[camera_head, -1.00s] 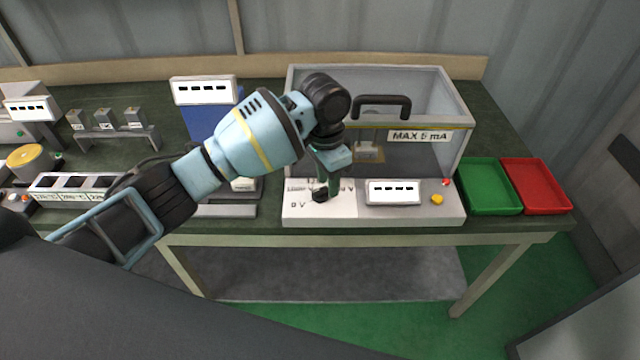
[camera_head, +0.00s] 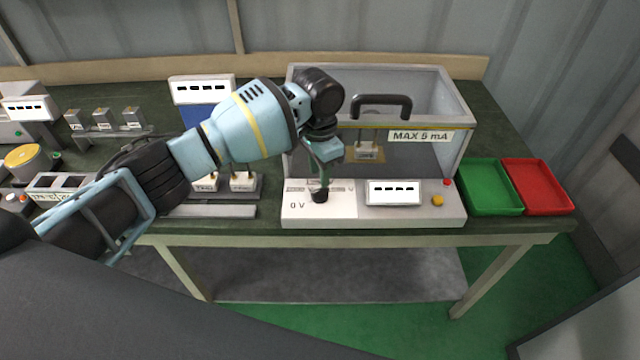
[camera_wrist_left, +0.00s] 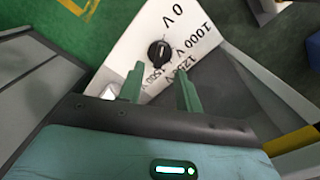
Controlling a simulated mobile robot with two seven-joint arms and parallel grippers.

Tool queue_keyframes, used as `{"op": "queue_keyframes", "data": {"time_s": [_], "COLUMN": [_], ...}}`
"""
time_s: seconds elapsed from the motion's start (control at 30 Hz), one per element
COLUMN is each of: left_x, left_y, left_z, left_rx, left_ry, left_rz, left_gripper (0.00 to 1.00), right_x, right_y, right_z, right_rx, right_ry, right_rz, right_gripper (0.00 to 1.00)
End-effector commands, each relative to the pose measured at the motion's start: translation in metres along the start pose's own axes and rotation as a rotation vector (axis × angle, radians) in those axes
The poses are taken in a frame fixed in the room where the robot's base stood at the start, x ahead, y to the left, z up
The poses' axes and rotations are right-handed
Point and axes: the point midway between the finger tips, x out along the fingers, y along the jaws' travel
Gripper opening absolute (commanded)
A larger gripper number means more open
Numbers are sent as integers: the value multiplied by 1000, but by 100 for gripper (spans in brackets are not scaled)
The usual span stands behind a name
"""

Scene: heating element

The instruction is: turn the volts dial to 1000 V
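The volts dial (camera_head: 320,196) is a small black knob on the white front panel (camera_head: 342,212) of the test box. In the left wrist view the dial (camera_wrist_left: 158,51) has labels 0 V, 1000 V, 1250 V and 1500 V around one side. A thin light mark shows on the knob, but I cannot tell which label it points to. My left gripper (camera_head: 321,180) is over the dial, pointing down. In the wrist view the two green fingers of the left gripper (camera_wrist_left: 159,72) are apart, with the dial showing between and just beyond their tips. My right gripper is out of view.
A clear box (camera_head: 455,105) with a black handle and a MAX 5 mA label stands behind the panel. A display (camera_head: 394,192), a yellow button (camera_head: 437,200) and a red button (camera_head: 447,182) are right of the dial. Green (camera_head: 490,187) and red (camera_head: 537,187) trays lie farther right.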

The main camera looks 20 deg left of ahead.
Motion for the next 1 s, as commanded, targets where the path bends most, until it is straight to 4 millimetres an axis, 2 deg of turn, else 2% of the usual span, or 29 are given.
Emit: {"op": "queue_keyframes", "data": {"time_s": [0.03,0.1,0.3,0.73,1.0], "left_x": [12,23,46,52,52], "left_y": [0,0,0,0,0], "left_z": [1,0,0,0,0], "left_rx": [-1,-1,-1,0,0], "left_ry": [-4,-4,-1,1,1], "left_rz": [2,2,1,-1,-1], "left_gripper": [35,35,35,35,0], "right_x": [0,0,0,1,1], "right_y": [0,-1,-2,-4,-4], "right_z": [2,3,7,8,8], "right_rx": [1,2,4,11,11], "right_ry": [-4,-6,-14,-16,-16], "right_rz": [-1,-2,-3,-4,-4], "right_gripper": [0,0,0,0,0]}}
